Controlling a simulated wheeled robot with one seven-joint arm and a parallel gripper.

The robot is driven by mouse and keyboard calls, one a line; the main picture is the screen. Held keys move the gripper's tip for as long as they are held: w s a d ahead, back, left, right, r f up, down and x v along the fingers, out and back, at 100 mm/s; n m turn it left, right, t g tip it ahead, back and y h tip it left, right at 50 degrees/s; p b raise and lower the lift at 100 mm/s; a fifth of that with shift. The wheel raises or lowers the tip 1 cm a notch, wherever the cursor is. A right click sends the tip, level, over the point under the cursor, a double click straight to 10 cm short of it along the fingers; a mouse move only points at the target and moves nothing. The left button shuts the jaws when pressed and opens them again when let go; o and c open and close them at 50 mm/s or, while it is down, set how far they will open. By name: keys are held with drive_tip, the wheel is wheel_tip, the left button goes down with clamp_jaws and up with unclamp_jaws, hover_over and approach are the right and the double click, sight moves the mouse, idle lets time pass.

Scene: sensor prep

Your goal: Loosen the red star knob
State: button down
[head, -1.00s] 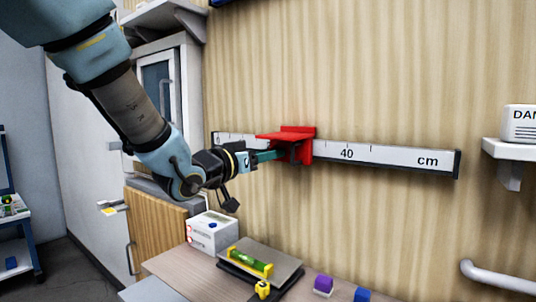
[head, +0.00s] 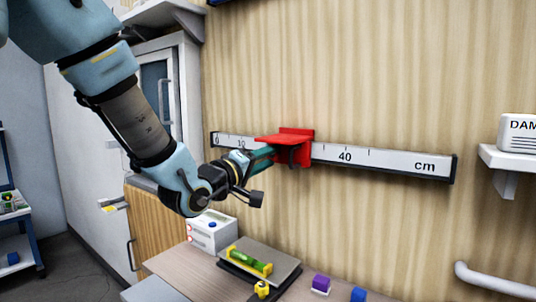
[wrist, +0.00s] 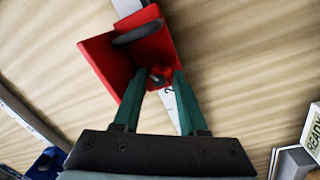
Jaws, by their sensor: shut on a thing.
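The red star knob (wrist: 166,72) shows in the wrist view between my two green fingertips, low on the red bracket (wrist: 152,45). My gripper (wrist: 157,78) is shut on the knob, with one finger on each side. Much of the knob is hidden by the fingers. In the head view the bracket (head: 285,146) sits on a wall-mounted ruler (head: 380,160), left of the 40 mark. There my gripper (head: 268,154) reaches up to the bracket from the lower left, and the knob cannot be made out.
A dark rounded part (wrist: 138,32) lies against the bracket. Below stand a white box (head: 210,232), a dark tray (head: 270,272) with a green and yellow level (head: 250,260), and purple (head: 321,283) and blue blocks. A white shelf (head: 508,158) projects at right.

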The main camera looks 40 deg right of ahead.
drive_tip(key=n+t+p, duration=0.1)
drive_tip(key=n+p, duration=0.1)
drive_tip(key=n, duration=0.5)
drive_tip(key=shift+r+p, duration=0.1)
drive_tip(key=shift+p, duration=0.2)
idle(0.3)
drive_tip(key=shift+c, duration=2.3)
unclamp_jaws()
drive_tip(key=shift+r, duration=0.1)
